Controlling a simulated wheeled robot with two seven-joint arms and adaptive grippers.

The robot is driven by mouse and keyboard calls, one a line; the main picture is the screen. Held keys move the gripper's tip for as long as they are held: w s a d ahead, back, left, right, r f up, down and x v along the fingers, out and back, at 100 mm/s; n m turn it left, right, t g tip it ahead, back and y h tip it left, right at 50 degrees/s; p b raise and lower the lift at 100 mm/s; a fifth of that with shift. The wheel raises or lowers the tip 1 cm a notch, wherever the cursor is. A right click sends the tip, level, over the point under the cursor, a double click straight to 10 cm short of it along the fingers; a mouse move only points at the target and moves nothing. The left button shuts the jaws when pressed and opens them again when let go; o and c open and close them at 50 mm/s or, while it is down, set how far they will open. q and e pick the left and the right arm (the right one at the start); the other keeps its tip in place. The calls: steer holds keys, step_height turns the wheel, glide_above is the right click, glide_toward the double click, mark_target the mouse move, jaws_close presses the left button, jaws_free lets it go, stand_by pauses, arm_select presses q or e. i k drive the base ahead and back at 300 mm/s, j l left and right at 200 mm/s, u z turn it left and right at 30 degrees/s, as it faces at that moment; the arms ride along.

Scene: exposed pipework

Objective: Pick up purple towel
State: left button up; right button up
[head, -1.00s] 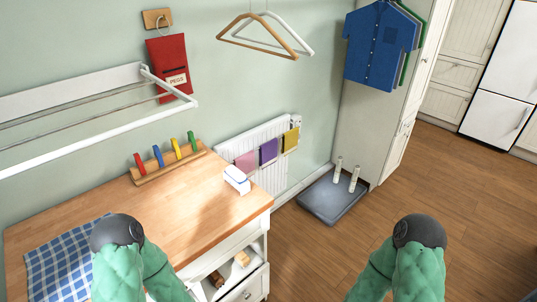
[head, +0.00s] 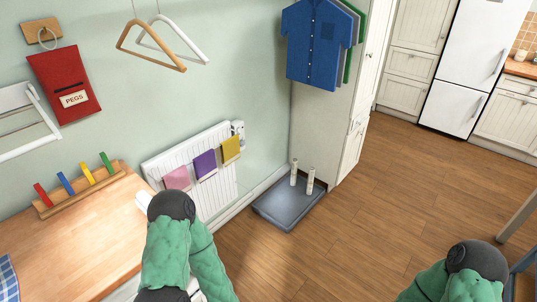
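The purple towel (head: 205,165) hangs over the white radiator (head: 220,193) on the wall, between a pink towel (head: 177,179) on its left and a yellow towel (head: 231,149) on its right. My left arm comes up at the lower middle, in front of the counter's right end and below the towels in the picture. My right arm is at the lower right, well away from the radiator. The fingers of both grippers are out of sight, and neither arm touches the purple towel.
A wooden counter (head: 75,235) stands at the left, with a rack of coloured pegs (head: 80,187) on it. A grey tray (head: 288,207) with two pale upright objects lies on the floor right of the radiator. Open wooden floor (head: 345,240) spreads to the right.

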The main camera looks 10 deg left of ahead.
mark_target(205, 166)
steer(key=i+l+z, duration=0.1)
steer(key=i+l, duration=0.2)
steer(key=i, duration=0.2)
steer(key=i+l, duration=0.25)
steer(key=i, duration=0.25)
steer(key=i+u, duration=0.25)
steer(key=u, duration=0.15)
steer(key=i+u, duration=0.2)
steer(key=u, duration=0.2)
steer(key=i+l+u, duration=0.2)
steer(key=u, duration=0.2)
steer(key=i+l+u, duration=0.2)
steer(key=u, duration=0.2)
